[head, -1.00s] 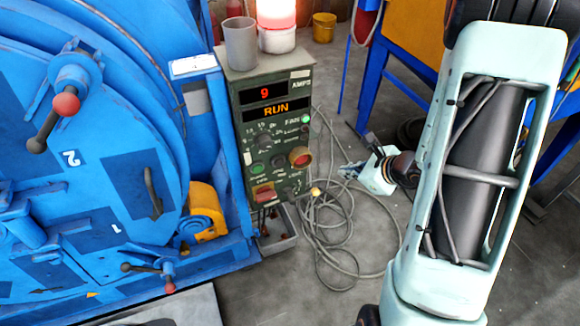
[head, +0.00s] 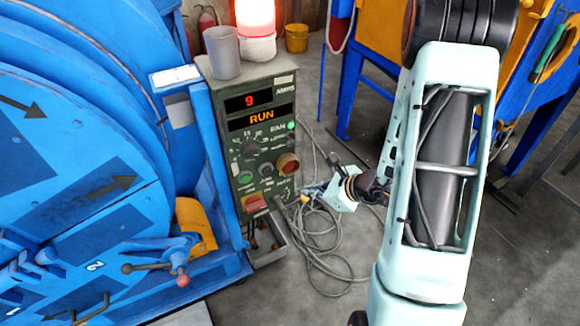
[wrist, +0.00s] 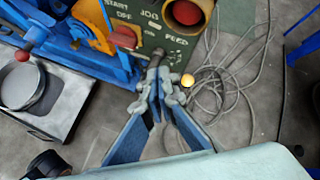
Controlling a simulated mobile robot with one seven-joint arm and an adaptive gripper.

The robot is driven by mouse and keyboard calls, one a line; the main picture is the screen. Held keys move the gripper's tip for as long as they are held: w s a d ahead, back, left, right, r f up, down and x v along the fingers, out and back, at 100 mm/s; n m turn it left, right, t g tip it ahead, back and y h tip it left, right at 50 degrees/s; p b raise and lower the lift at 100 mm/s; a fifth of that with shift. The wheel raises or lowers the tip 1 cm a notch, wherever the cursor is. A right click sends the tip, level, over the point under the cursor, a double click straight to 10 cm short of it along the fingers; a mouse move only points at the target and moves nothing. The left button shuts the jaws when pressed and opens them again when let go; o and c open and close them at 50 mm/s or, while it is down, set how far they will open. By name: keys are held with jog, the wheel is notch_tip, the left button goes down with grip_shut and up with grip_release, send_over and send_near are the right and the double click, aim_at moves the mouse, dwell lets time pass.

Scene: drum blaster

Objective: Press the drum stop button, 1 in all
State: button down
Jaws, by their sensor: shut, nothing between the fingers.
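The control panel (head: 268,140) stands right of the blue drum (head: 80,160) and shows "9" and "RUN". On its face are a round red button with a brass-coloured collar (head: 288,163), a red switch (head: 253,203), a green button and a dark one. In the wrist view the collared red button (wrist: 187,12) is at the top, and the red switch (wrist: 124,37) on an orange plate is below "OFF". I cannot read which one is marked stop. My gripper (wrist: 160,82) is shut and empty, just below the panel's lower face in the wrist view; contact cannot be told. In the head view my gripper (head: 310,191) is right of the panel.
A grey cup (head: 223,52) and a lit red beacon (head: 255,17) stand on top of the panel. Loose cables (head: 325,255) lie on the floor beside it. A blue frame (head: 350,90) stands behind. A pan (wrist: 20,90) is at left in the wrist view.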

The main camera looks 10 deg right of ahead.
aim_at(289, 172)
jog(key=w+a, duration=0.2)
jog(key=w, duration=0.4)
jog(key=shift+w+a+p, duration=0.2)
jog(key=shift+w+p, duration=0.2)
jog(key=shift+p, duration=0.05)
jog(key=shift+w, duration=0.15)
dwell(1.0)
jog(key=shift+w+a+b, duration=0.1)
jog(key=shift+w+b, duration=0.15)
jog(key=shift+b, duration=0.05)
jog(key=shift+w+a, duration=0.2)
jog(key=shift+w, duration=0.3)
dwell(0.8)
jog(key=shift+s+d+b, duration=0.3)
jog(key=shift+s+b, duration=0.3)
jog(key=shift+s, duration=0.3)
